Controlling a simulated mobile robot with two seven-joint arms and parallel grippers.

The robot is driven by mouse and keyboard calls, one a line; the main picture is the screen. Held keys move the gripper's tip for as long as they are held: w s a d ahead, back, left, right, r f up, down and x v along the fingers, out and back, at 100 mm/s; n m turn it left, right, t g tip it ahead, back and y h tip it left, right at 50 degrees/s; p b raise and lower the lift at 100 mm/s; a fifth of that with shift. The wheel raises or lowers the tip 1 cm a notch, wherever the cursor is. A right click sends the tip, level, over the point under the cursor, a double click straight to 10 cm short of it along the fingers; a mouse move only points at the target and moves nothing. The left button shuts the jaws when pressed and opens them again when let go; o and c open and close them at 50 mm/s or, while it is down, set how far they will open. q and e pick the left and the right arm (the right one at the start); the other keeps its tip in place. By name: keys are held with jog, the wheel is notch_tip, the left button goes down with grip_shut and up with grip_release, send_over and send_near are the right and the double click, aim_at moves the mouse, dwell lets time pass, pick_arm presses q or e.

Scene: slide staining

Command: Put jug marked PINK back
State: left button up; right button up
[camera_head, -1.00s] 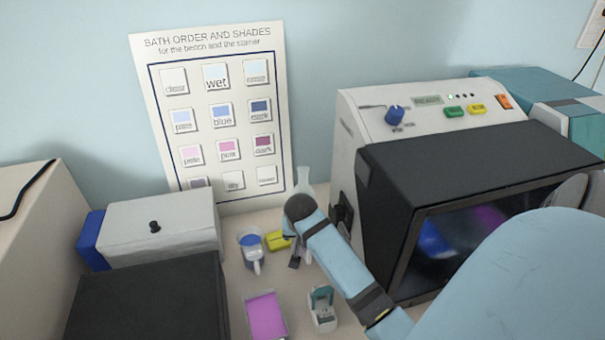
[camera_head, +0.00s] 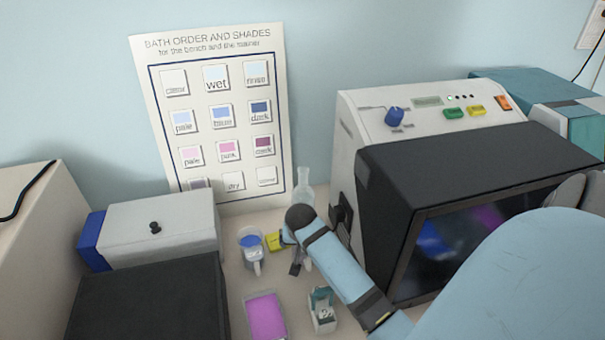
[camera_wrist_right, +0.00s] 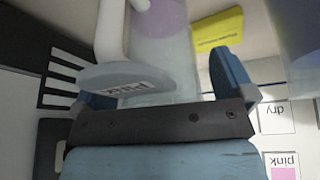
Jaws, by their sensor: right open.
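In the right wrist view, the jug marked PINK (camera_wrist_right: 125,75) has a clear body with pink contents, a white handle and a white tab with its label. It is close to my right gripper (camera_wrist_right: 170,88), whose two blue fingers are apart, with the jug's tab and lower body around the space between them. I cannot tell whether they touch. In the head view my right gripper (camera_head: 298,264) points down at the bench and my arm hides most of this jug. My left gripper is not in view.
A blue-filled jug (camera_head: 252,250) and a yellow block (camera_head: 275,241) stand close on the left. A pink tray (camera_head: 265,316) and a small teal-and-white holder (camera_head: 321,308) are in front. A glass flask (camera_head: 305,187) stands behind; the dark-fronted machine (camera_head: 440,190) bounds the right.

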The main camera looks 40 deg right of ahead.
jog(key=b+v, duration=0.1)
jog(key=v, duration=1.1)
jog(key=shift+w+r, duration=0.1)
